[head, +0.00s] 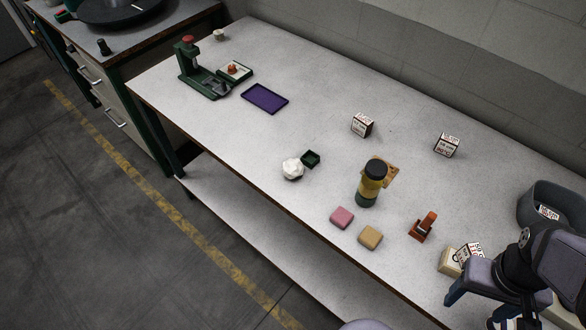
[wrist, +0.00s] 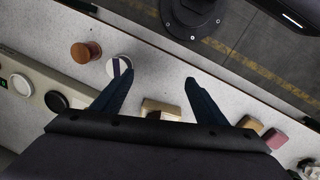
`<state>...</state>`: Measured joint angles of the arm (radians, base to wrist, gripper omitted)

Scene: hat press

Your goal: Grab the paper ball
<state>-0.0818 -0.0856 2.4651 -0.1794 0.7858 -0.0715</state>
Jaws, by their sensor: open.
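The paper ball (head: 292,169) is a white crumpled ball on the front middle of the bench, touching or just beside a small dark green box (head: 311,158). A white lump at the lower right edge of the wrist view (wrist: 308,167) looks like the same ball, partly cut off. My gripper (head: 469,314) is at the right end of the bench, well to the right of the ball. Its two dark fingers are spread apart in the wrist view (wrist: 156,80), with nothing held between them.
Pink (head: 342,217) and tan (head: 370,237) blocks, a dark-topped jar (head: 368,185) and an orange-brown stand (head: 423,226) lie between gripper and ball. A grey bin (head: 552,205) is at right. A purple tray (head: 265,98) and green press (head: 200,75) stand left.

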